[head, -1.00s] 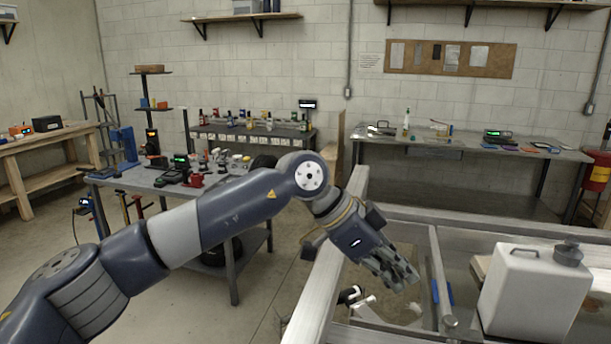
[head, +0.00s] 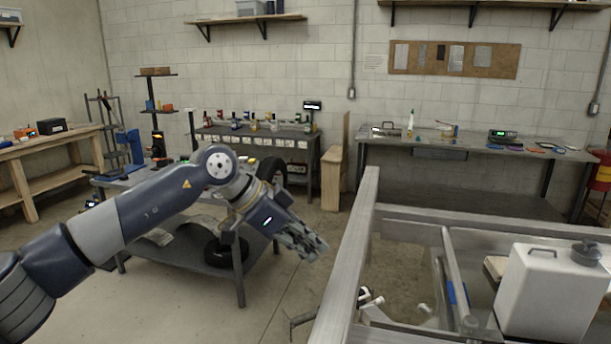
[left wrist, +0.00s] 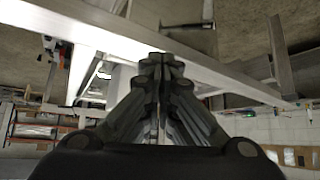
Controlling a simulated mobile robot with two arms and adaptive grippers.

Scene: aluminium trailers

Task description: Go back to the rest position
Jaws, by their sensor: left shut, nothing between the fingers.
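My left gripper (head: 308,247) is shut and empty in the head view. It hangs in the air to the left of the aluminium trailer frame (head: 352,250), apart from it. In the left wrist view the gripper's fingers (left wrist: 160,65) are together, with a pale frame beam behind them. My right gripper is not in view.
A white jug (head: 545,290) stands on the trailer at the lower right. A grey workbench (head: 240,285) with tires on its lower shelf is behind my left arm. A long table (head: 470,152) stands along the back wall. Open floor (head: 285,290) lies between the workbench and the trailer.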

